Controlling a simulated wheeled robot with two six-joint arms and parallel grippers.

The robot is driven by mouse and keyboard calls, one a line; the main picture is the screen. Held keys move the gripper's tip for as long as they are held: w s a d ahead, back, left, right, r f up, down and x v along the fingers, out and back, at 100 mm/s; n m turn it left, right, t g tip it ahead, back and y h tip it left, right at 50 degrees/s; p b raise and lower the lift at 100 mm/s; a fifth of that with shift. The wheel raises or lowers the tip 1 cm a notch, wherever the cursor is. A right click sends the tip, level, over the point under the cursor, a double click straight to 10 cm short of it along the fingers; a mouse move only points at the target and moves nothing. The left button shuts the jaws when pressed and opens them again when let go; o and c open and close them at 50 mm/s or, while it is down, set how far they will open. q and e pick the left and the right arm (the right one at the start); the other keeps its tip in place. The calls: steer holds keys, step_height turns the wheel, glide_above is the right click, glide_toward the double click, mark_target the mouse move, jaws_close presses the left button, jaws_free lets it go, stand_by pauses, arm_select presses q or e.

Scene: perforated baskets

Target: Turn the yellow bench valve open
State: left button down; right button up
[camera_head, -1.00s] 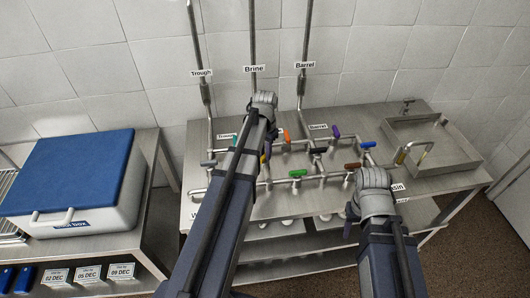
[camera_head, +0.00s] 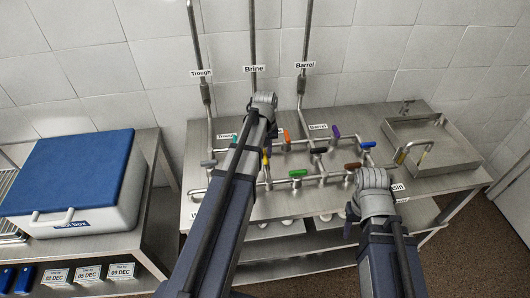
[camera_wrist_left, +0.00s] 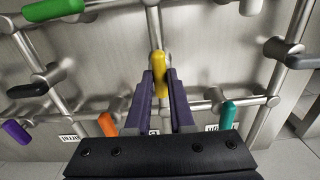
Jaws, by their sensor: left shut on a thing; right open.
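The yellow valve handle (camera_wrist_left: 158,68) is in the middle of the left wrist view, upright in the picture and roughly in line with the short pipe behind it. My left gripper (camera_wrist_left: 160,80) has its two purple fingers on either side of the handle, shut on it. In the head view, a bit of the yellow handle (camera_head: 266,156) shows beside my left arm, which hides most of it and the fingers. My right gripper (camera_head: 372,182) hangs over the front right of the bench; its grey wrist shows, and its open fingers are mostly hidden.
Other handles sit close by: green (camera_wrist_left: 52,9), orange (camera_wrist_left: 107,124), teal (camera_wrist_left: 228,114), purple (camera_wrist_left: 15,131) and black (camera_wrist_left: 28,90). A steel trough (camera_head: 462,158) is at the bench's right. A blue-lidded box (camera_head: 70,170) stands on the left table.

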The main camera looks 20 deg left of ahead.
mark_target(265, 155)
stand_by(0.5)
arm_select(q)
steer(key=c, duration=0.8)
jaws_free()
steer(key=shift+r, duration=0.15)
step_height(265, 155, up, 8)
steer(key=p, duration=0.8)
steer(key=shift+f, duration=0.2)
steer(key=shift+d+f, duration=0.1)
